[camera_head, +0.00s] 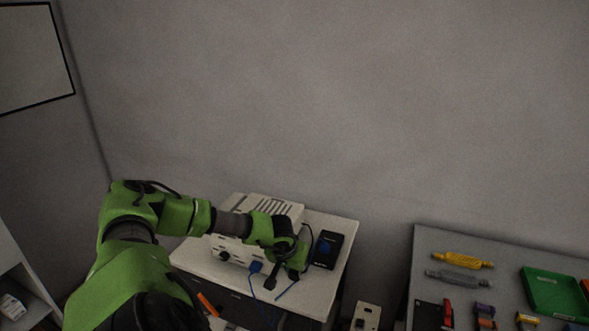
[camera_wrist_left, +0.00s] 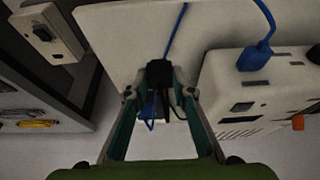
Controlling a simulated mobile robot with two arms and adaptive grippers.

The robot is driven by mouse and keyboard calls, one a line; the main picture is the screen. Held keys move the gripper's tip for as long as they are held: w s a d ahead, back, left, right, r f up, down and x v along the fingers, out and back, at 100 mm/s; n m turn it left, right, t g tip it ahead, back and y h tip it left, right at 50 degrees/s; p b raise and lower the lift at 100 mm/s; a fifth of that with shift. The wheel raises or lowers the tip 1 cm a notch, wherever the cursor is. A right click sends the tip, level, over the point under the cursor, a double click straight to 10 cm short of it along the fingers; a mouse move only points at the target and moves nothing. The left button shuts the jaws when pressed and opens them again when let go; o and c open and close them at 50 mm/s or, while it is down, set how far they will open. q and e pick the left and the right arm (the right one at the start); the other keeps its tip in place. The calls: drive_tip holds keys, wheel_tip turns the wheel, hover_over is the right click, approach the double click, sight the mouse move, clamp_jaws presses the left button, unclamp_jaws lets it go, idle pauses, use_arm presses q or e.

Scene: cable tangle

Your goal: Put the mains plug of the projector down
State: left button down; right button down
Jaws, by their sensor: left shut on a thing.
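The white projector (camera_head: 262,218) stands on a small white table (camera_head: 200,262). It also shows at the right of the left wrist view (camera_wrist_left: 236,95), with a blue connector (camera_wrist_left: 254,57) and blue cable plugged into it. My left gripper (camera_head: 282,278) is over the table's front part, in front of the projector. In the left wrist view its fingers are shut on a dark mains plug (camera_wrist_left: 158,72). A blue cable (camera_wrist_left: 177,35) runs from near the plug across the white tabletop. The fingers partly hide the plug; the gap beneath it is unclear. My right gripper is not in view.
A pale socket block (camera_head: 366,317) stands lower right. A grey bench (camera_head: 480,240) at right holds tools and a green tray (camera_head: 555,293). The wall is close behind.

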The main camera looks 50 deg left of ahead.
sight(294, 279)
use_arm(q)
drive_tip(key=shift+w+a+f, duration=0.45)
drive_tip(key=shift+a+f, duration=0.05)
drive_tip(key=shift+f, duration=0.2)
wheel_tip(294, 279, down, 2)
drive_tip(key=shift+f+p, duration=0.1)
drive_tip(key=shift+p, duration=0.85)
drive_tip(key=shift+f, duration=0.45)
drive_tip(key=shift+f+b, duration=0.2)
drive_tip(key=shift+b, duration=0.1)
drive_tip(key=c, duration=1.7)
unclamp_jaws()
drive_tip(key=shift+r, duration=0.1)
